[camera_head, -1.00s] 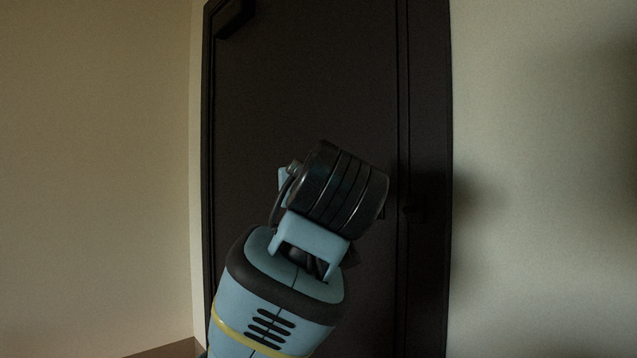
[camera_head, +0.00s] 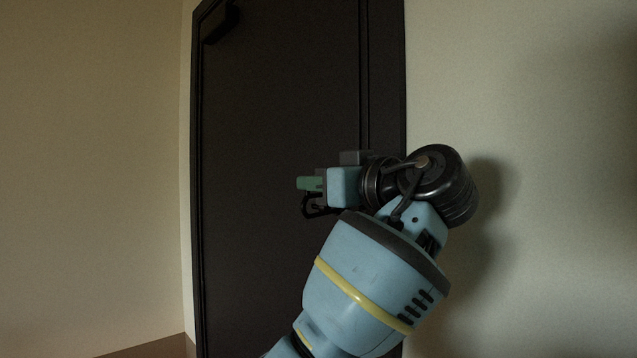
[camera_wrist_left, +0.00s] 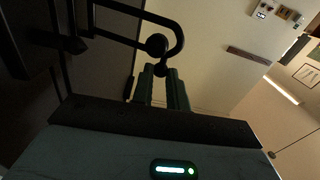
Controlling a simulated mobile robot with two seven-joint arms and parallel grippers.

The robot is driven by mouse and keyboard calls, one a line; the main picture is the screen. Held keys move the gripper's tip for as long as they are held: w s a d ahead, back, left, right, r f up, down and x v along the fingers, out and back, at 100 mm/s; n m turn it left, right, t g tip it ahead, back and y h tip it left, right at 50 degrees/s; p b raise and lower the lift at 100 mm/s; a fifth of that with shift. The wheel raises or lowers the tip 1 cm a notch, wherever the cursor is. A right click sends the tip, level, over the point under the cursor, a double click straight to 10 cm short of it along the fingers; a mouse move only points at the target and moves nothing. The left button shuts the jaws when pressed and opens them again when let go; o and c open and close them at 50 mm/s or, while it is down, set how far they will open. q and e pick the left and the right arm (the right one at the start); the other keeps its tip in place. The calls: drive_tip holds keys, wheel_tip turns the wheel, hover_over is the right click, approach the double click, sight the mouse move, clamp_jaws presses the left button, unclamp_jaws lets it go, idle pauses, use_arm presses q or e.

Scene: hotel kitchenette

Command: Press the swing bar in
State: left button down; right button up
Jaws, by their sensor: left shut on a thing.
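The swing bar (camera_wrist_left: 178,32) is a dark U-shaped loop with a round ball end, at the top of the left wrist view in front of the dark door. My left gripper (camera_wrist_left: 161,72) has its two green fingers close together at the loop's end. A small dark round part of the bar sits between the fingertips, and the gripper is shut on it. In the head view the left gripper (camera_head: 310,184) points left across the door near its right side. A dark loop shows just under its fingers; I cannot tell there whether it is the bar. My right gripper is out of view.
The dark door (camera_head: 275,130) stands closed-looking, with a closer box (camera_head: 220,25) at its top left. A pale wall (camera_head: 530,80) lies close on the right, with my arm's shadow on it. Another bare wall (camera_head: 90,160) is at the left.

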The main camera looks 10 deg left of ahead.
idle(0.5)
use_arm(q)
drive_tip(key=c, duration=1.4)
unclamp_jaws()
